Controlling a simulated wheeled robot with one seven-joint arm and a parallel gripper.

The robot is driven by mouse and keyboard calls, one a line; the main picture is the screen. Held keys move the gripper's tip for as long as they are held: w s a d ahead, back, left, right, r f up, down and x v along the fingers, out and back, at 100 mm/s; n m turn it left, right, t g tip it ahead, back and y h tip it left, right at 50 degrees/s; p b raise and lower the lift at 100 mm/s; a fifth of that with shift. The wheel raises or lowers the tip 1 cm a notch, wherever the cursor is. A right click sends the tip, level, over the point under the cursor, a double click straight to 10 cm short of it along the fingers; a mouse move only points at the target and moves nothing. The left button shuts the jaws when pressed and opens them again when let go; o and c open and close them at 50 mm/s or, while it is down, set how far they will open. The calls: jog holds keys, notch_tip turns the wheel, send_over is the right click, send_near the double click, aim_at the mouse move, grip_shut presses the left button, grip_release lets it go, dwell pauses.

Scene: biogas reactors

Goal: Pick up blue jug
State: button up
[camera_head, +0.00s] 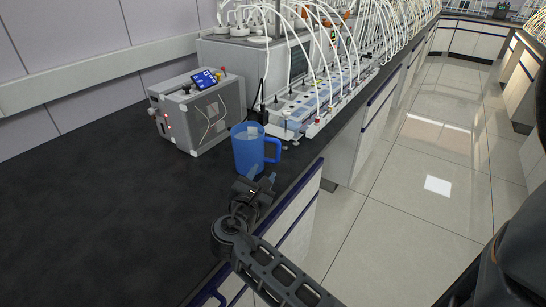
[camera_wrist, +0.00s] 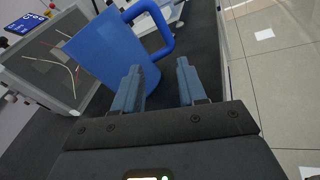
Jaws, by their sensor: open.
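The blue jug (camera_head: 246,150) stands upright on the dark countertop (camera_head: 110,215), close to the counter's right edge. Its handle (camera_head: 273,149) points right, toward the aisle. My gripper (camera_head: 262,176) is just in front of the jug in the head view, apart from it as far as I can tell. In the wrist view the jug (camera_wrist: 108,50) is ahead at upper left, with its handle (camera_wrist: 157,27) above the fingers. My gripper (camera_wrist: 157,82) is open there, its two blue-grey fingers apart with nothing between them.
A grey box instrument (camera_head: 200,110) with a small screen stands left behind the jug. Behind it, a tubed reactor rig (camera_head: 320,95) runs along the counter. The counter's left and front are clear. Tiled floor (camera_head: 410,220) lies right of the cabinets.

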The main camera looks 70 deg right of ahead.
aim_at(276, 156)
jog(key=shift+s+d+r+n+g+h, duration=0.15)
jog(key=shift+s+d+n+g+h, duration=0.05)
jog(key=shift+d+n+g, duration=0.2)
jog(key=shift+s+d+r+n+g+h, duration=0.2)
jog(key=shift+d+n+g, duration=0.15)
jog(key=shift+g, duration=0.15)
jog(key=shift+s+d+r, duration=0.1)
jog(key=shift+s+d, duration=0.05)
jog(key=shift+d, duration=0.45)
jog(key=shift+d+p, duration=0.6)
jog(key=shift+d, duration=2.9)
jog(key=shift+c, duration=0.5)
grip_shut()
